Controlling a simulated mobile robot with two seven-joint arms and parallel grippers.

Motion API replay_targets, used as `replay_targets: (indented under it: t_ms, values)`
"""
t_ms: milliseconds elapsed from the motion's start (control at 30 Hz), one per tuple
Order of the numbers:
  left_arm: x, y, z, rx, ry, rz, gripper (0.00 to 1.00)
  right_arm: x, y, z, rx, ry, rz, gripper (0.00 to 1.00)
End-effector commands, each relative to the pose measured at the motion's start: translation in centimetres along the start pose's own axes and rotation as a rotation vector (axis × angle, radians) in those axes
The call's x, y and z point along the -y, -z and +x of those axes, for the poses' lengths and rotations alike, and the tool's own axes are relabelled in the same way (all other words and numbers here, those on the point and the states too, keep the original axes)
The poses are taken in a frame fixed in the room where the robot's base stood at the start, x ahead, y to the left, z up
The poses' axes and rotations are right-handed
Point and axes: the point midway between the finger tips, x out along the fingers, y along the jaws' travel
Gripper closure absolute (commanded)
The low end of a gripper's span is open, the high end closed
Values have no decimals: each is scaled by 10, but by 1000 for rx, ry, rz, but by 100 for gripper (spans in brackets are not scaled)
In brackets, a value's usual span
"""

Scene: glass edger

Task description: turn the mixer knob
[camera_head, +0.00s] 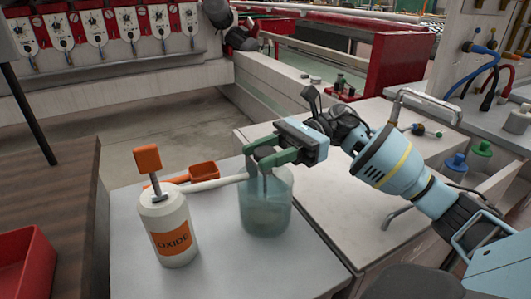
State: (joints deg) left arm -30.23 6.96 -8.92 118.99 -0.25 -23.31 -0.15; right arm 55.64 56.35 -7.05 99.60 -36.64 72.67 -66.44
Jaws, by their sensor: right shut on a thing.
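My right gripper (262,160) reaches in from the right with green fingers. It is shut at the top of a bluish translucent jar (266,212), which stands upright on the light grey table (215,270). The fingers hide part of the jar's neck. A row of dials with small knobs (95,28) runs along a red and white panel at the top left. No knob is clearly marked as the mixer knob, so I cannot tell which it is. My left gripper is not in view.
A white bottle labelled OXIDE (167,225), with an orange-topped piece (148,160), stands left of the jar. A white rod (212,184) runs between them. A red bin (25,265) sits lower left. The table's front is clear.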

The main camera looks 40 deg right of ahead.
Motion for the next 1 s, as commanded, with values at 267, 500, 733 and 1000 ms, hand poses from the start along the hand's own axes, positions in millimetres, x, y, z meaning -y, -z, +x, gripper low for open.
replay_targets:
  t_ms: [267,500,733,1000]
  values:
    - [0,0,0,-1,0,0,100,0,-1,0,3,1,-1,44]
    - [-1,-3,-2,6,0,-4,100,0,0,0,1,1,0,44]
    - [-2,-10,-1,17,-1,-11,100,1,1,-21,0,5,1,44]
    - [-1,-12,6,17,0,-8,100,1,1,-62,1,3,1,44]
